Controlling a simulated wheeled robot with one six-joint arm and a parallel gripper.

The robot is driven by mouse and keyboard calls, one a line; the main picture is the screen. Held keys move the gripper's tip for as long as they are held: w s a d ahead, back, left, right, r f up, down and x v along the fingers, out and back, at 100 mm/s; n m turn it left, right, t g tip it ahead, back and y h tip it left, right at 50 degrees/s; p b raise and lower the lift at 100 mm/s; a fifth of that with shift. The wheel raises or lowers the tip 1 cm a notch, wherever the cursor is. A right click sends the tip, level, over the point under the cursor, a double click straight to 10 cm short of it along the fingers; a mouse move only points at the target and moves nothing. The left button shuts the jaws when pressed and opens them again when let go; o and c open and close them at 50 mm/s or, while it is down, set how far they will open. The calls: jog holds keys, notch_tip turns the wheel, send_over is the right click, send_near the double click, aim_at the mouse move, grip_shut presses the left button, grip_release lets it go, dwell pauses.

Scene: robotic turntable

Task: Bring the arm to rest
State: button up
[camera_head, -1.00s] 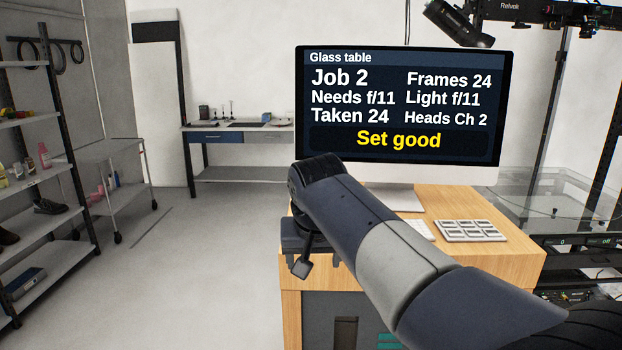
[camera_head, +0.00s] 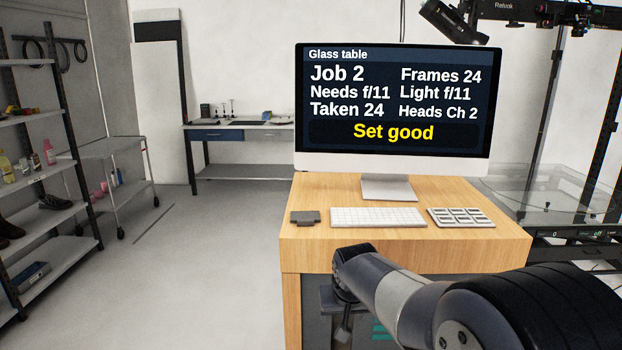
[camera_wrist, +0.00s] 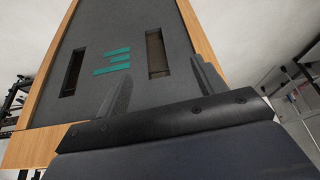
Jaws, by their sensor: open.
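My arm (camera_head: 395,290) reaches in from the lower right, folded low in front of the wooden desk (camera_head: 300,250). My gripper (camera_head: 343,325) hangs at its end before the desk's grey front, below the desktop edge, partly hidden by the arm. In the wrist view my gripper (camera_wrist: 162,85) shows two fingers spread apart with nothing between them. Beyond them is the desk's dark grey panel with two slots and a teal mark (camera_wrist: 112,61). Whether the gripper touches the desk cannot be told.
On the desk stand a monitor (camera_head: 395,105) reading "Set good", a keyboard (camera_head: 377,217), a button pad (camera_head: 460,217) and a small dark block (camera_head: 305,217). A shelf rack (camera_head: 60,150) and a cart (camera_head: 115,160) stand left. The floor (camera_head: 200,270) between is clear.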

jog(key=shift+s+d+f, duration=0.15)
jog(key=shift+d+f, duration=0.3)
jog(key=shift+f, duration=0.4)
jog(key=shift+s+d+f, duration=0.1)
jog(key=shift+d+f, duration=0.3)
jog(key=shift+f, duration=0.45)
jog(key=shift+d, duration=0.1)
